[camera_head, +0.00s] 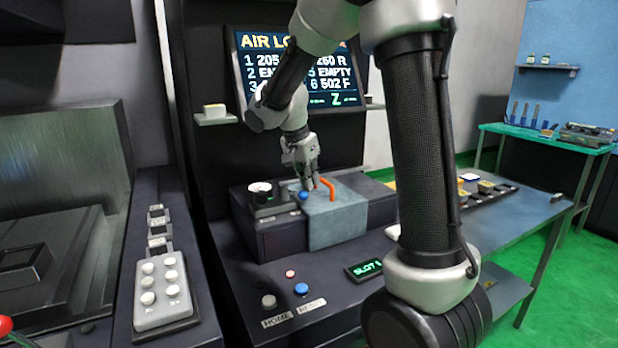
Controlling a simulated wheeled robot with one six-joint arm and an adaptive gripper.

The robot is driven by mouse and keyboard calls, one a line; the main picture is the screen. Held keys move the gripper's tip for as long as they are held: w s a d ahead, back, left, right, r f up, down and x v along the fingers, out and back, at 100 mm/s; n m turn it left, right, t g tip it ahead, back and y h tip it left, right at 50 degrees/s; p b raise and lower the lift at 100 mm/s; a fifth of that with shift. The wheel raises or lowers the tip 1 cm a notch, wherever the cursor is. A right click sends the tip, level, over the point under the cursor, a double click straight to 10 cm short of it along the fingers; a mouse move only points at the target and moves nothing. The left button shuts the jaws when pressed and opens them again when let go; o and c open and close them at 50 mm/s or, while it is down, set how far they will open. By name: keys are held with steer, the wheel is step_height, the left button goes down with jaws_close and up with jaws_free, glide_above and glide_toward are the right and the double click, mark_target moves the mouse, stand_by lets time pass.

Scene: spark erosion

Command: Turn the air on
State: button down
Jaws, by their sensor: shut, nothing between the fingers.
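A dark unit on the bench carries a round white-faced gauge (260,188) and a small blue button or knob (303,195). My gripper (308,187) points down just above the block, between the blue knob and the orange piece. Its fingers are shut and hold nothing. I cannot tell whether the fingertips touch the knob or block. The gauge reading is too small to make out.
A screen headed "AIR LO..." (250,70) stands behind, partly hidden by my arm. A white keypad (161,291) is left. A side table (520,222) holds small parts.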

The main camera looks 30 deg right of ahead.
steer(key=s+a+m, duration=0.1)
steer(key=m, duration=0.1)
steer(key=s+a+m+g, duration=0.1)
steer(key=m, duration=0.1)
steer(key=shift+d, duration=0.15)
steer(key=shift+s+d, duration=0.35)
steer(key=shift+s, duration=0.3)
